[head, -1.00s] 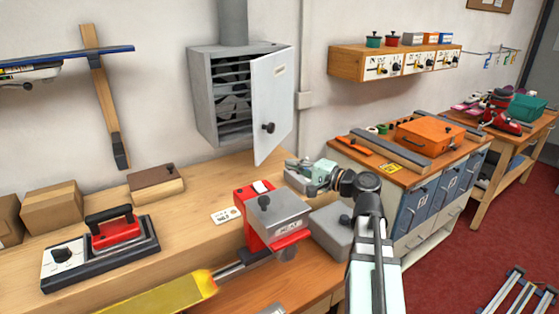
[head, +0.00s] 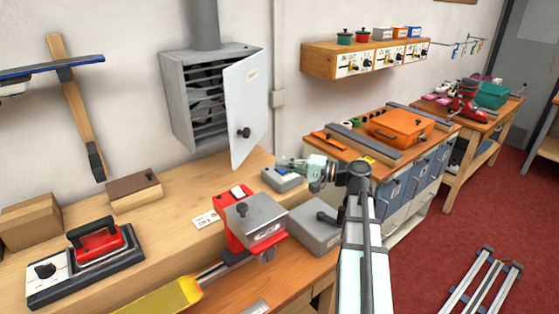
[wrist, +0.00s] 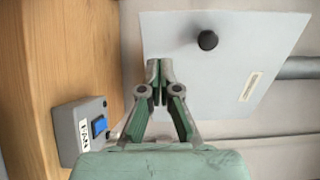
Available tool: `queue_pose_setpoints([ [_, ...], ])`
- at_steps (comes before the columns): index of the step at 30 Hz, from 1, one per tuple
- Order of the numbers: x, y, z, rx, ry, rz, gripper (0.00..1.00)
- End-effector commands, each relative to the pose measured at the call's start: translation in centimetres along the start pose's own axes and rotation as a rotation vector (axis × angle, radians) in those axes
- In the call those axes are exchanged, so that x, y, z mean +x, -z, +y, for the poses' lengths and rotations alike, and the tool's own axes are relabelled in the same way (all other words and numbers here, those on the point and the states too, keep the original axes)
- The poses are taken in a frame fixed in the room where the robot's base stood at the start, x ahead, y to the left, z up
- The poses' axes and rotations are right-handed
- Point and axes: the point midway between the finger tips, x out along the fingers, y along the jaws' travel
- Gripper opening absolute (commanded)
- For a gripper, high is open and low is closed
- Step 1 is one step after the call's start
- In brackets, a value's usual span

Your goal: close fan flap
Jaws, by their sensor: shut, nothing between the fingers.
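The fan flap (head: 251,102) is a pale grey panel hinged on a grey wall-mounted fan box (head: 181,113). It stands swung open, with dark louvres showing inside the box. The flap has a black round knob (head: 244,132) and a small label. In the wrist view the flap (wrist: 185,70) fills the upper middle, with its knob (wrist: 207,40) beyond my fingertips. My gripper (head: 283,163) is shut and empty, to the lower right of the flap. In the wrist view my gripper (wrist: 160,65) overlaps the flap's lower edge; I cannot tell whether it touches.
A small grey box with a blue button (wrist: 98,127) sits on the bench near my gripper. A red and grey device (head: 253,219) and a grey box (head: 314,227) stand closer in front. A grey duct (head: 205,25) rises above the fan box.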

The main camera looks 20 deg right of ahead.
Motion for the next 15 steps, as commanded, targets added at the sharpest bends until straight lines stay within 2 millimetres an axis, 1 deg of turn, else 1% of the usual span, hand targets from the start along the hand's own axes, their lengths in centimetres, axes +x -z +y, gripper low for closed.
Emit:
queue_pose_setpoints([
  [1, 1.0, -0.1, -0.2, 0.001, 0.0, -0.004, 0.0],
  [9, 6.2, 0.0, -0.3, 0.001, -0.001, -0.003, 0.0],
  [15, 9.6, 0.1, -0.3, 0.001, -0.001, -0.001, 0.0],
])
